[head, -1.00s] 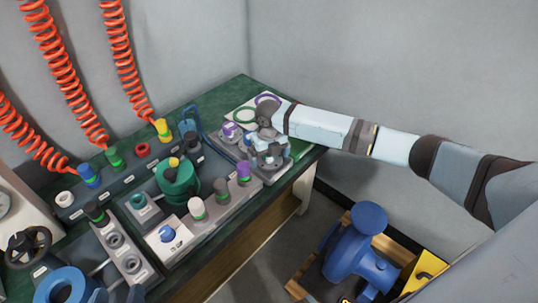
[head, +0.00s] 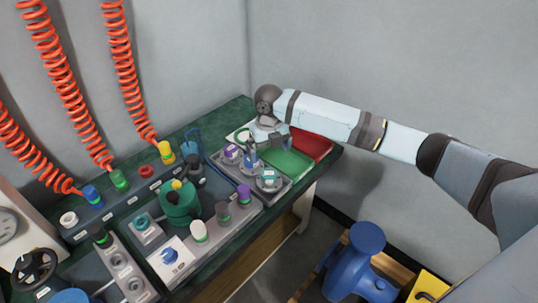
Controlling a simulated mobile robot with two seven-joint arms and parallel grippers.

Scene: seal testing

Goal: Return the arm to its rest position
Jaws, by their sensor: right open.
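My right arm (head: 320,115) reaches in from the right across the back of the bench. Its gripper (head: 258,147) points down above the grey fixture plate (head: 288,191) at the bench's back right. The jaws are open and appear to hold nothing. Below and beside the fingers are small fittings on that plate: one with a purple top (head: 231,151), one with a blue part (head: 250,158) and one with a teal top (head: 268,176). I cannot tell whether the fingertips are clear of the blue one. My left gripper is not in view.
A green tray (head: 290,164) and a red tray (head: 313,147) lie right of the fixture. A green pump-like unit (head: 180,203) and several coloured connectors stand nearer. Orange coiled hoses (head: 62,95) hang at left. A blue pump (head: 352,265) stands on the floor.

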